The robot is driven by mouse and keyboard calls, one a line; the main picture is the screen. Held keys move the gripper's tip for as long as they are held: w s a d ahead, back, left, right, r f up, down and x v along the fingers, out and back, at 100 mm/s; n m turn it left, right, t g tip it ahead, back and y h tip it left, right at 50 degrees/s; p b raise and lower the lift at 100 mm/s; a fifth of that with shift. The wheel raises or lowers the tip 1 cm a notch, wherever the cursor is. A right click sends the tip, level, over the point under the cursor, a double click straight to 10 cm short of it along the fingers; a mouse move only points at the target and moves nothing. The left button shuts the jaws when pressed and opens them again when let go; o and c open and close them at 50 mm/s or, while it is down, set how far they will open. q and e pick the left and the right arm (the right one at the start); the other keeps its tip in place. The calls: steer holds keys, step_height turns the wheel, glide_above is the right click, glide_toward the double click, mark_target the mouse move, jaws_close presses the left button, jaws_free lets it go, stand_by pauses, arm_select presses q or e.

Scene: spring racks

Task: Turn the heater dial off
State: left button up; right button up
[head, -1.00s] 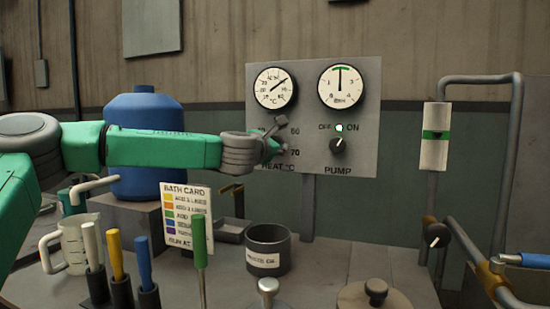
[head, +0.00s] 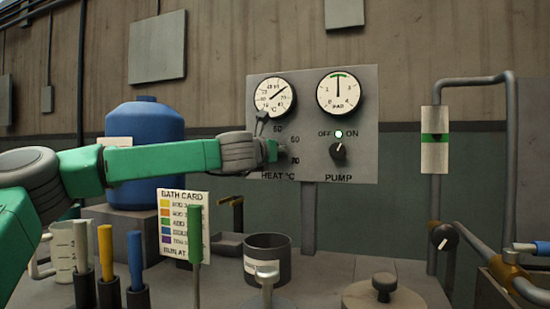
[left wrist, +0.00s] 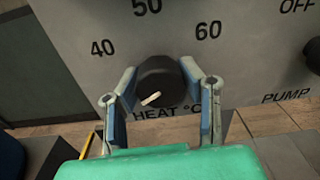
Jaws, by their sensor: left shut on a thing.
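The black heater dial (left wrist: 160,82) is on the grey panel above the "HEAT °C" label. In the left wrist view its pale pointer mark sits low and points down-left, below the 40 label. My left gripper (left wrist: 159,68) has one blue-padded finger on each side of the dial and is shut on it. In the head view the left gripper (head: 272,150) is at the panel's lower left and hides the dial. My right gripper is in neither view.
The pump knob (head: 338,152) is right of the dial, under two gauges. A blue jug (head: 145,130) stands behind my left arm. Below are the bath card (head: 172,225), a dark pot (head: 268,258) and several upright handled tools. A pipe with valves stands at right.

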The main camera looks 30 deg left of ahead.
arm_select(q)
steer(key=shift+f, duration=0.35)
steer(key=o, duration=1.2)
steer(key=shift+c, duration=0.2)
steer(key=shift+w+a+r, duration=0.1)
steer(key=shift+r, duration=0.1)
steer(key=shift+s+r, duration=0.1)
steer(key=shift+s, duration=0.25)
steer(key=v, duration=1.1)
steer(key=shift+s, duration=0.1)
